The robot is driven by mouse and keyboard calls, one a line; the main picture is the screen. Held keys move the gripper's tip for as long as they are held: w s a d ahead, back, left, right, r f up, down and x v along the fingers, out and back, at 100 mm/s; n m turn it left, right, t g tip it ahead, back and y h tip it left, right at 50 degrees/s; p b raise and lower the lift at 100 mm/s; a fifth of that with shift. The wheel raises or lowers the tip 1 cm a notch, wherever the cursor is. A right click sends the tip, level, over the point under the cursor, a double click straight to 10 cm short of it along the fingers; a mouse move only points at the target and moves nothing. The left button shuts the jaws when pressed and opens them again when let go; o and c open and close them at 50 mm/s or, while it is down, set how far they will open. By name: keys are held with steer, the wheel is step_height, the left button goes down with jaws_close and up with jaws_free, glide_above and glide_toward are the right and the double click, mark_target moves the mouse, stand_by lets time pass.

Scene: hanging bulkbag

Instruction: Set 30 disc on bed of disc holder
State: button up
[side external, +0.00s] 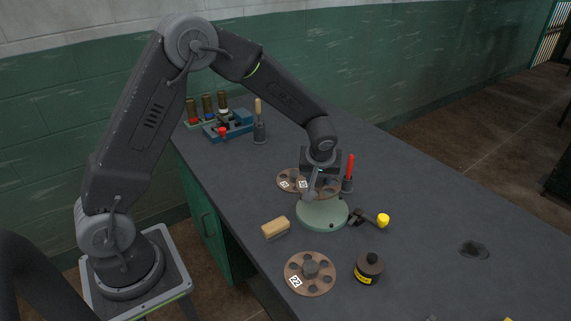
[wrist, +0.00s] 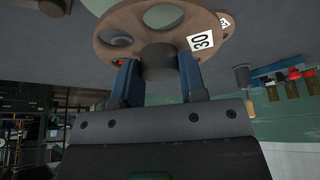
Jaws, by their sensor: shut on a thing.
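The 30 disc (wrist: 115,22) is brown with round holes, a dark hub and a white "30" label. In the wrist view, the two blue fingers of my gripper (wrist: 159,66) are shut on its hub. In the side view, my gripper (side external: 317,178) holds the 30 disc (side external: 328,190) roughly level over the disc holder (side external: 322,214), a pale green round base. My gripper and the disc hide the holder's upper part. I cannot tell whether disc and bed touch.
Another brown disc (side external: 286,178) lies just behind left. The 22 disc (side external: 310,277) lies in front. A wooden block (side external: 275,228), black bottle (side external: 368,268), red-handled tool (side external: 349,170) and yellow-ended tool (side external: 382,220) surround the holder. A blue rack (side external: 230,125) stands at the back.

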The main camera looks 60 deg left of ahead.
steer(key=shift+w+d+f, duration=0.1)
steer(key=shift+w+d, duration=0.1)
steer(key=shift+d, duration=0.25)
steer(key=shift+w+d, duration=0.15)
steer(key=shift+d, duration=0.3)
steer(key=shift+f, duration=3.55)
steer(key=o, duration=1.3)
steer(key=shift+c, duration=0.2)
steer(key=shift+s+f, duration=0.1)
steer(key=shift+r, duration=3.55)
